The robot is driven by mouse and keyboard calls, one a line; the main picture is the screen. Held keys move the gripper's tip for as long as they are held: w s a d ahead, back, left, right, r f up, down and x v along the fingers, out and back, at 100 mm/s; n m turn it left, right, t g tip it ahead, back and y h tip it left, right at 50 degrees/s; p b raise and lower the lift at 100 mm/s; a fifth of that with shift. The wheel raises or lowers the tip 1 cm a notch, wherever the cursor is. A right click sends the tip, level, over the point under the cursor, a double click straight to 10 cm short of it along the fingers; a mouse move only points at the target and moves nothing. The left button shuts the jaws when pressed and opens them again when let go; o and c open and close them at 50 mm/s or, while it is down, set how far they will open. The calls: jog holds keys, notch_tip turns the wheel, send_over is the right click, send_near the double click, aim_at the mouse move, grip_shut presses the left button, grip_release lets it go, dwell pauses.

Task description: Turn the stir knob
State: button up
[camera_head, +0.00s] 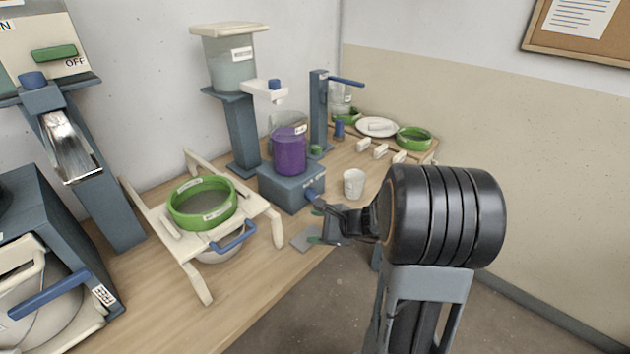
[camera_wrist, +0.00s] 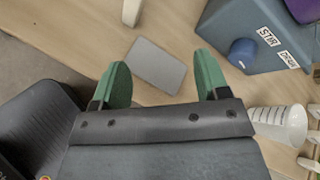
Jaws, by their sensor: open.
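The stir knob (camera_head: 313,191) is a blue round knob on the front of a blue-grey box (camera_head: 284,191). In the wrist view the knob (camera_wrist: 242,54) sits beside a white STIR label on the box (camera_wrist: 265,37). A clear jar of purple liquid (camera_head: 290,150) stands on the box. My gripper (camera_head: 316,223) is open and empty near the front of the box. In the wrist view its two green fingertips (camera_wrist: 160,68) are spread, with the knob to the right of the right fingertip, apart from it. Part of the box is outside the wrist view.
A grey flat plate (camera_wrist: 156,66) lies on the table below my fingers. A white cup (camera_head: 354,183) stands right of the box. A stand with a green sieve (camera_head: 202,203) is to the left. A blue post (camera_head: 319,110) rises behind the box.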

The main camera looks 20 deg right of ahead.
aim_at(315, 197)
jog(key=w+d+r+m+t+h+p, duration=0.1)
jog(key=w+d+m+t+h+p, duration=0.25)
jog(key=d+m, duration=0.55)
jog(key=shift+n, duration=0.5)
jog(key=x, duration=1.2)
jog(key=shift+w+d, duration=0.3)
jog(key=shift+w, duration=0.1)
jog(key=shift+a, duration=0.1)
jog(key=c, duration=0.9)
jog(key=m+g+y+p, duration=0.1)
jog(key=m+p, duration=0.1)
jog(key=m, duration=0.1)
jog(key=shift+y, duration=0.35)
jog(key=m+y+p, duration=0.2)
jog(key=m, duration=0.1)
jog(key=shift+m+g+y, duration=0.25)
jog(key=shift+m+y, duration=0.15)
